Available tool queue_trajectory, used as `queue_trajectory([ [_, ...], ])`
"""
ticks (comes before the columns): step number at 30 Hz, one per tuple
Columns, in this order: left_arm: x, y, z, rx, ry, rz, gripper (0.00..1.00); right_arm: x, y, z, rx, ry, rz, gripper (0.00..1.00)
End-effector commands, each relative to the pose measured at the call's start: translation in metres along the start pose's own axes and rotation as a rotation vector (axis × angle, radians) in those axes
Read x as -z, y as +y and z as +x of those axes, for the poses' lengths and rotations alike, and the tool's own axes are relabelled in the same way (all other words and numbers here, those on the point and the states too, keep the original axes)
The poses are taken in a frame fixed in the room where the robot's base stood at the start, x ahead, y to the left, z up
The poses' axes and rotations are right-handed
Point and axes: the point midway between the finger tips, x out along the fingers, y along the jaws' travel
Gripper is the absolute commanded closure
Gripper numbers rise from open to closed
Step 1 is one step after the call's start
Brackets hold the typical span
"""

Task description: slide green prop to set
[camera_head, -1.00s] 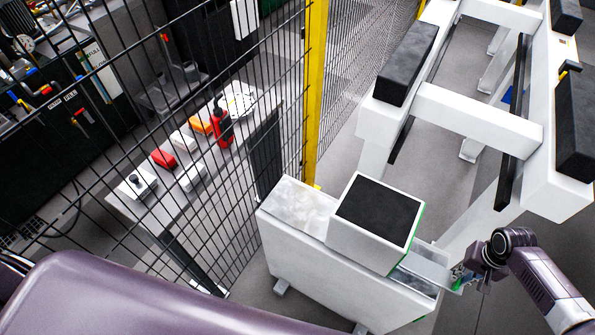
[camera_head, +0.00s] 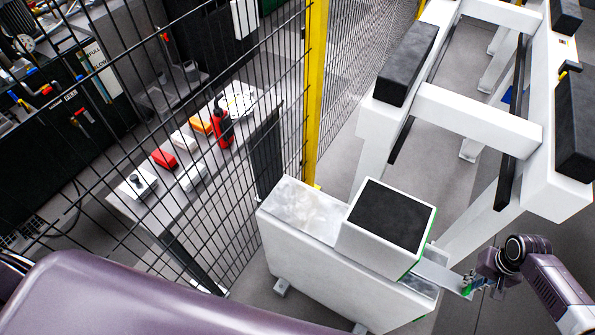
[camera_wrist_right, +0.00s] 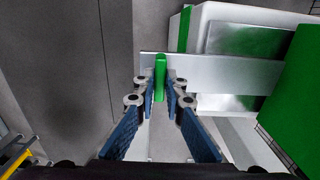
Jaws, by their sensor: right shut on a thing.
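The prop is a white block (camera_head: 385,225) with a black top pad and green edging, sitting on a white base (camera_head: 315,265) with a bare metal top. A metal plate (camera_head: 438,272) sticks out from the block's right side. It also shows in the right wrist view (camera_wrist_right: 220,72), with an upright green handle (camera_wrist_right: 160,75) at its end. My right gripper (camera_head: 471,283) is at the plate's outer end. In the wrist view its blue-padded fingers (camera_wrist_right: 162,92) are closed around the green handle. My left gripper is not in view.
A white frame (camera_head: 480,120) with black pads (camera_head: 406,64) stands behind and right of the base. A black mesh fence with a yellow post (camera_head: 315,90) closes off the left. Behind it is a control table (camera_head: 190,165). Grey floor shows on the right.

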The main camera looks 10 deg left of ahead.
Motion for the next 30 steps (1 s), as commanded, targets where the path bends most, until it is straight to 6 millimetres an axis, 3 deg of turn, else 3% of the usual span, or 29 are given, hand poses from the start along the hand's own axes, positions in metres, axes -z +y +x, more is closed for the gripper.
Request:
queue_trajectory([
  [16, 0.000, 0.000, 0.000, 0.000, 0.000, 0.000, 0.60, -0.003, 0.009, 0.001, -0.005, -0.006, 0.002, 1.00],
  [30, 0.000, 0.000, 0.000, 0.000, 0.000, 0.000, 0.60, -0.002, 0.029, 0.001, -0.006, -0.005, 0.001, 1.00],
])
